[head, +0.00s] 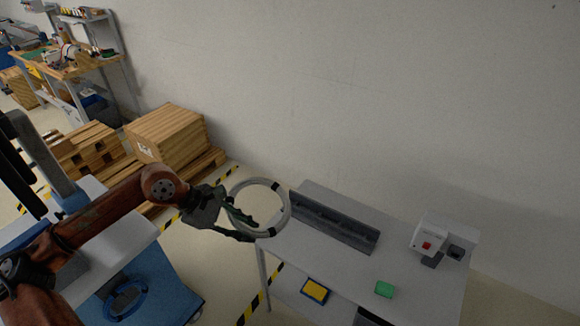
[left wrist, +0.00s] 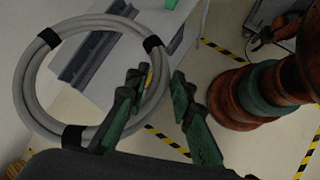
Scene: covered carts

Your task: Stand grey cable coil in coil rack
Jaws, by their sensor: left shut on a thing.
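The grey cable coil (head: 287,207) is a ring with black ties, held in the air by the near left end of the table. My left gripper (head: 240,218) is shut on its left side in the head view. In the left wrist view the coil (left wrist: 27,82) fills the left, and its near right part passes between the fingers (left wrist: 158,105). The coil rack (head: 335,225) is a long dark grey trough on the table, empty, right of the coil. It also shows behind the coil in the left wrist view (left wrist: 88,60). A dark claw, apparently my right gripper (left wrist: 260,40), is small and unclear.
The white table (head: 410,285) stands by the wall. A white device with a red button (head: 428,235) and a green block (head: 384,289) are on it. A blue and yellow box (head: 315,291) lies lower down. Wooden crates (head: 165,132) are at the back left.

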